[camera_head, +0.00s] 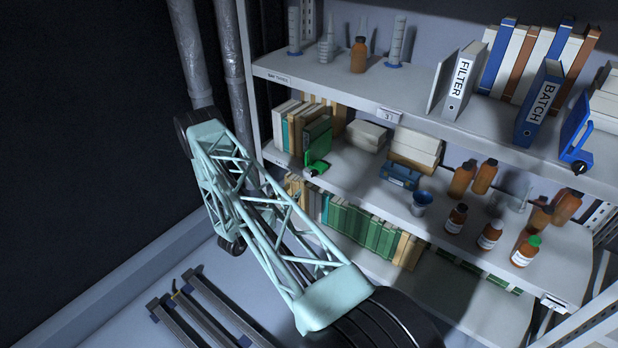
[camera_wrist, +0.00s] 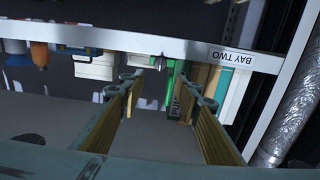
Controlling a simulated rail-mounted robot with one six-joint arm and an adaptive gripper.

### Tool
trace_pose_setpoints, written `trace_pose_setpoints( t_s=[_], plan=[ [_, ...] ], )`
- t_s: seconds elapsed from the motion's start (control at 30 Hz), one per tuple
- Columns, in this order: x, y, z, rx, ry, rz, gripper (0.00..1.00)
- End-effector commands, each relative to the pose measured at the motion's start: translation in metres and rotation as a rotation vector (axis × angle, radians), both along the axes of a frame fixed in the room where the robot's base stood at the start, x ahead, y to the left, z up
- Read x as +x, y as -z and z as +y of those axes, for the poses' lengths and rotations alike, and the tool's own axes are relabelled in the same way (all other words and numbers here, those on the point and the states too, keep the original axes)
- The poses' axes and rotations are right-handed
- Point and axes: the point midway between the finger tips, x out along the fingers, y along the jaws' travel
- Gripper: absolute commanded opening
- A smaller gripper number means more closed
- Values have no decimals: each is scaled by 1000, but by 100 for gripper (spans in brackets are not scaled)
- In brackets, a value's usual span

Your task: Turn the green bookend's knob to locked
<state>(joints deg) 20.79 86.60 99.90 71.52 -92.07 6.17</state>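The green bookend (camera_head: 318,165) stands on the middle shelf at the right end of a row of books. Its small dark knob (camera_head: 313,173) is at the front, by the shelf edge. In the wrist view the bookend (camera_wrist: 170,77) shows between my fingers, with its knob (camera_wrist: 162,62) near the shelf edge. My gripper (camera_wrist: 163,88) is open and empty, its two fingers apart on either side of the bookend in the picture. I cannot tell how far the knob is from the fingertips, or which setting it points to. My gripper is not visible in the head view.
The shelf edge (camera_wrist: 130,42) crosses the wrist view. White boxes (camera_head: 366,134) and a blue case (camera_head: 400,176) stand to the bookend's right, amber bottles (camera_head: 462,179) beyond. A blue bookend (camera_head: 574,135) is on the upper shelf. Pipes (camera_head: 190,50) run up at left.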

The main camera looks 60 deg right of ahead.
Motion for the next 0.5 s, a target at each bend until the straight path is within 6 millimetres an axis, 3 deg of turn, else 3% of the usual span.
trace_pose_setpoints(
  t_s=[0.5],
  plan=[
    [-3,1,-50,0,2,-1,30]
  ],
)
